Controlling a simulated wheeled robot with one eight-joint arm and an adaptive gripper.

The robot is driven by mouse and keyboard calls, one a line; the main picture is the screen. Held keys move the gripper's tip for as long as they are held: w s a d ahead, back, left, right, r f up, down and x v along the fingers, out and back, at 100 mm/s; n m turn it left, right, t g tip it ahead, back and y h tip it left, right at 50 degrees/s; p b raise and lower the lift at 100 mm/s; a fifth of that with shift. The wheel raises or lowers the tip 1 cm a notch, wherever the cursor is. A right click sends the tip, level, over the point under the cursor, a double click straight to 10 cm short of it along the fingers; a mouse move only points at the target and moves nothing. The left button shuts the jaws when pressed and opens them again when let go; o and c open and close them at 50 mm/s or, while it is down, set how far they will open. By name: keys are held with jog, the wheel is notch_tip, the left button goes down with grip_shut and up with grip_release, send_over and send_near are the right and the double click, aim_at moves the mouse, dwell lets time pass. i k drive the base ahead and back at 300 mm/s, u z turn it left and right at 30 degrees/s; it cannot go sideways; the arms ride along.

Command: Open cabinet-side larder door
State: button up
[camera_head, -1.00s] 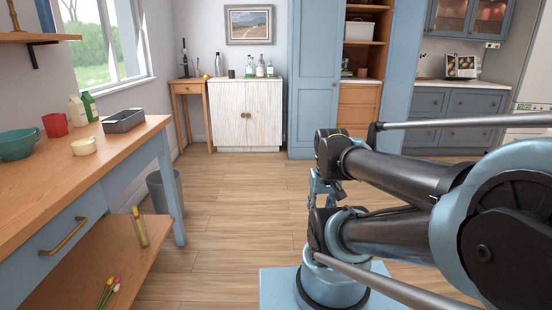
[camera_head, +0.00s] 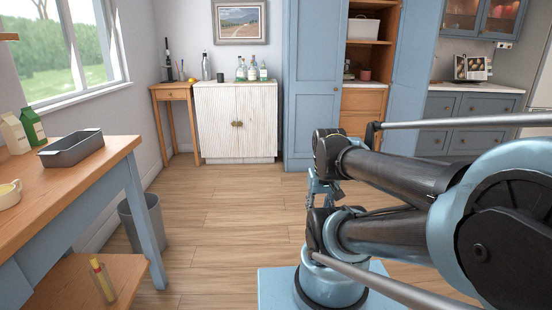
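The tall blue larder (camera_head: 365,60) stands against the back wall. Its left door (camera_head: 312,85), beside the white cabinet, faces me and looks shut. A small knob shows near this door's right edge. The larder's right door (camera_head: 412,70) stands swung out, so shelves and wooden drawers show between the two doors. My folded arm fills the right foreground. What seems to be my gripper (camera_head: 322,186) is at the arm's near end, low in front of the larder and well short of it. Its fingers are too small and overlapped to read.
A white ribbed cabinet (camera_head: 237,120) with bottles on top stands left of the larder. A wooden side table (camera_head: 173,93) is beside it. A workbench (camera_head: 110,160) with a grey tin and a bin (camera_head: 145,222) line the left. The wooden floor (camera_head: 220,215) ahead is clear.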

aim_at(319, 36)
jog(key=z, duration=0.15)
jog(key=i, duration=2.15)
jog(key=z, duration=0.4)
jog(key=i, duration=1.25)
jog(key=z, duration=0.1)
